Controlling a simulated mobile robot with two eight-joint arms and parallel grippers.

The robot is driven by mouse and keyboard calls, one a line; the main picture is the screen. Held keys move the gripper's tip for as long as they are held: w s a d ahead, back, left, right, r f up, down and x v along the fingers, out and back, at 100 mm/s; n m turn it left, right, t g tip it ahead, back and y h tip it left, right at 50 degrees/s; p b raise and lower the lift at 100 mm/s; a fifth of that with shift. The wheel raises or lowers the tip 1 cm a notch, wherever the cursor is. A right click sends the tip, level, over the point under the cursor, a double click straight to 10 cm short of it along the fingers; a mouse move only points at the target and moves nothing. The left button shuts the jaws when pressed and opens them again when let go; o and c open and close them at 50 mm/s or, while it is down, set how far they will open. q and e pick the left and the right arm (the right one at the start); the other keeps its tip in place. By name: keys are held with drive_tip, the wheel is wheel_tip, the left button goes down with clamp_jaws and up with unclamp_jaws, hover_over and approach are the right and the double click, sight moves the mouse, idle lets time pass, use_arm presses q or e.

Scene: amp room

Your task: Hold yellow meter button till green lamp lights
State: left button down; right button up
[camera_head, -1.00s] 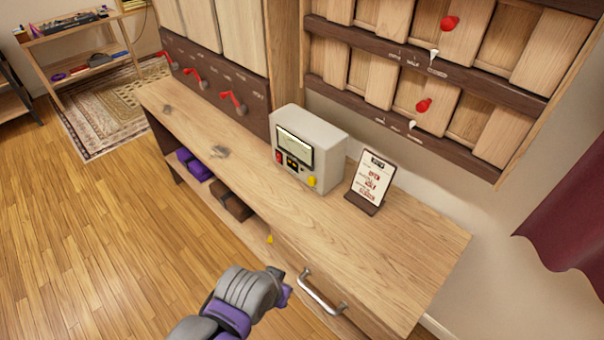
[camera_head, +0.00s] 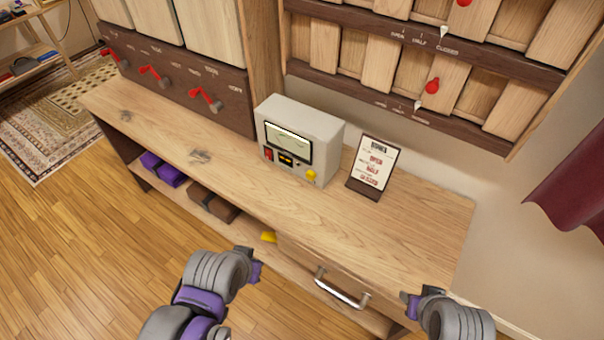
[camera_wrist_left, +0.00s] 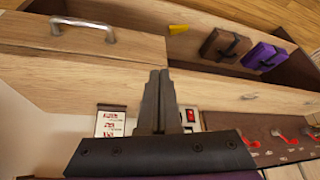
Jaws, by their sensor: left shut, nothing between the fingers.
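The pale grey meter box (camera_head: 318,128) stands on the wooden bench, with a dial window on its front. Its yellow button (camera_head: 311,175) is at the lower right of the front, and a red switch (camera_head: 269,154) at the lower left. I cannot make out a lit green lamp. My left gripper (camera_head: 257,270) is in front of the bench, well apart from the meter. In the left wrist view its fingers (camera_wrist_left: 160,85) are together and empty, hiding most of the meter. My right gripper (camera_head: 408,300) is near the drawer's right end; its jaw opening is unclear.
A sign (camera_head: 372,165) stands right of the meter on the bench (camera_head: 400,225). A drawer handle (camera_head: 342,290) sticks out in front. Red levers (camera_head: 205,98) line the panel at left. A purple item (camera_head: 163,168) and a yellow item (camera_head: 269,237) lie on the lower shelf.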

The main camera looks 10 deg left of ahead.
use_arm(q)
drive_tip(key=shift+d, duration=0.15)
use_arm(e)
drive_tip(key=shift+d, duration=0.15)
